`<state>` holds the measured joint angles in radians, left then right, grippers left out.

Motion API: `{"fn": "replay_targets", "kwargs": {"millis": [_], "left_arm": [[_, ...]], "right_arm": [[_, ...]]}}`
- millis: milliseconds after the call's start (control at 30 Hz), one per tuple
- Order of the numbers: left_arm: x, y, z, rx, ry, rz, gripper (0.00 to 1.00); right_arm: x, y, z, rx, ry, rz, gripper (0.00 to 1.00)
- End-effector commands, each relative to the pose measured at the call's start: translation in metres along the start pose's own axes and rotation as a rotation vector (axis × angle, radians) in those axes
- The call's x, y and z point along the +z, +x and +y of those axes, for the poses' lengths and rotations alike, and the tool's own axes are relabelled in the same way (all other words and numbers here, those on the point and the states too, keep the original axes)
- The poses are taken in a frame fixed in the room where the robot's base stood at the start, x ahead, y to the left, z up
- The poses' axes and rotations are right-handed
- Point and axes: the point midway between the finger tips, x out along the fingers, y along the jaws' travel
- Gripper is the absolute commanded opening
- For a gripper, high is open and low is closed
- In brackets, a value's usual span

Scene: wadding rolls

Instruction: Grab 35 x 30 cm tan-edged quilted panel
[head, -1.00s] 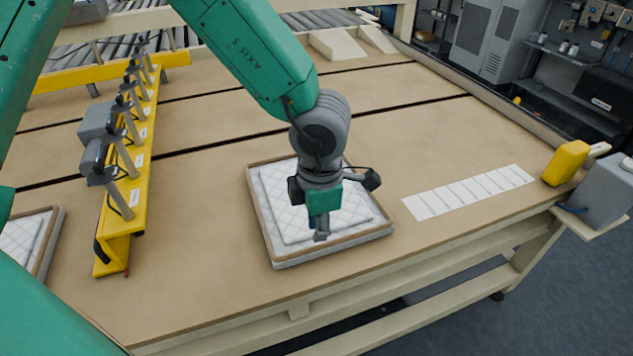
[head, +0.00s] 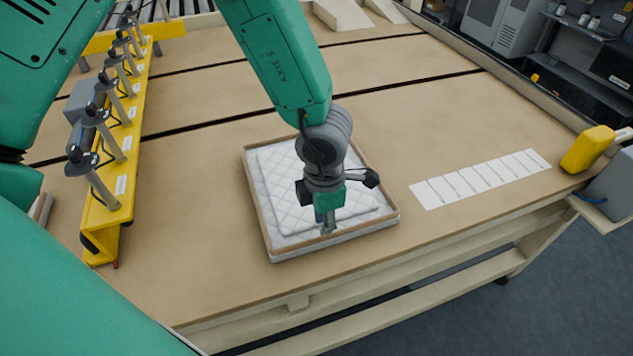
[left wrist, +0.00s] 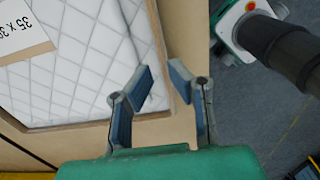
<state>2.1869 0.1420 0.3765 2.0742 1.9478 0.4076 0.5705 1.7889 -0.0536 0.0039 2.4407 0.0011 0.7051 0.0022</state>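The white quilted panel with a tan edge (head: 277,232) lies flat on the tan table, in front of me near the table's front edge. My right gripper is not in view.
A yellow rail with several upright grey posts (head: 128,150) stands left of the panel. A strip of white cards (head: 480,180) lies to the right, near a yellow device (head: 587,149). Bare table surrounds the panel. Dark slots cross the table behind it.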

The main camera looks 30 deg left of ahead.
Motion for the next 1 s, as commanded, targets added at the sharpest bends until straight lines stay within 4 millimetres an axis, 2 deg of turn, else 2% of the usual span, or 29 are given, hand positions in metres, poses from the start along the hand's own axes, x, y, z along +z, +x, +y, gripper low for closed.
{"fn": "replay_targets", "kwargs": {"millis": [100,300,567,600,633,1000], "left_arm": [[0.0,0.019,-0.003,0.003,0.004,0.007,0.15],[0.007,0.042,-0.009,0.008,0.003,0.01,0.15],[0.008,0.046,-0.01,0.003,0.003,0.009,0.15],[0.007,0.046,-0.009,0.002,0.003,0.008,0.04],[0.006,0.046,-0.008,0.002,0.002,0.006,0.0],[-0.001,0.047,-0.002,0.001,0.0,0.011,0.0]], "right_arm": [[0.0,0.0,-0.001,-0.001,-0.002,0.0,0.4],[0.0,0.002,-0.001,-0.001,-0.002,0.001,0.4],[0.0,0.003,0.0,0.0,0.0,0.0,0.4],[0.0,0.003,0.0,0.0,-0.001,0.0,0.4],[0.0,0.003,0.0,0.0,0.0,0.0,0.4],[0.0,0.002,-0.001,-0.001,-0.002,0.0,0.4]]}}
